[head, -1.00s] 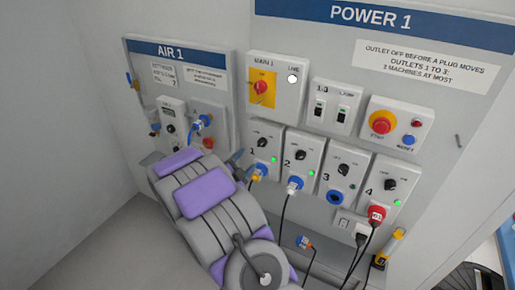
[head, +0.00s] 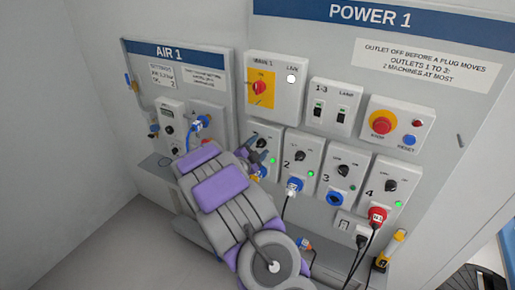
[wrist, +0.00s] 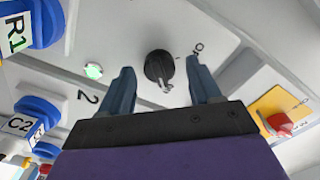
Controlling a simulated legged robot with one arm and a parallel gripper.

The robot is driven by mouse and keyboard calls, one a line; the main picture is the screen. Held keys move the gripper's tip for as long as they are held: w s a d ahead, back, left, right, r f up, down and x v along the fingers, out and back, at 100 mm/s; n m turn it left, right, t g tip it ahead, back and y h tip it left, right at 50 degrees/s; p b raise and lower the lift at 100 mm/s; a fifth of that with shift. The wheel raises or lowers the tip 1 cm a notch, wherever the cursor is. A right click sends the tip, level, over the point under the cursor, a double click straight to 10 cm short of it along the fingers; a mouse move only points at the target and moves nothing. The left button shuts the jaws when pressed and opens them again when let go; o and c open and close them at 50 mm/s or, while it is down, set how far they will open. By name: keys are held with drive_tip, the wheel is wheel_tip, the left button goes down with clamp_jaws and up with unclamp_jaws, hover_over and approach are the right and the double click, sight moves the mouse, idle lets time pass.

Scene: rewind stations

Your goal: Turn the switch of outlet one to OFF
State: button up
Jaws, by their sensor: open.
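The black switch knob of outlet one (wrist: 158,66) sits between the two fingers of my open gripper (wrist: 160,72) in the wrist view. The fingers stand on either side of it; whether they touch it I cannot tell. An ON mark lies to its upper right there; I cannot read the knob's exact setting. The green lamp (wrist: 93,70) beside it is lit. In the head view my gripper (head: 260,150) is at the outlet one plate, partly hiding it. A blue plug marked R1 (wrist: 28,22) shows at the wrist view's upper left.
Outlet two (head: 300,160) with a blue plug is close to the right of my gripper. The MAIN 1 switch (head: 260,88) is above. Outlets three (head: 342,172) and four (head: 389,187) are further right. The AIR 1 panel (head: 175,85) is on the left.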

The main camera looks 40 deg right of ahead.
drive_tip(key=shift+d, duration=0.15)
drive_tip(key=shift+d, duration=0.15)
drive_tip(key=c, duration=0.3)
drive_tip(key=shift+f, duration=0.1)
drive_tip(key=c, duration=0.7)
drive_tip(key=shift+c, duration=0.2)
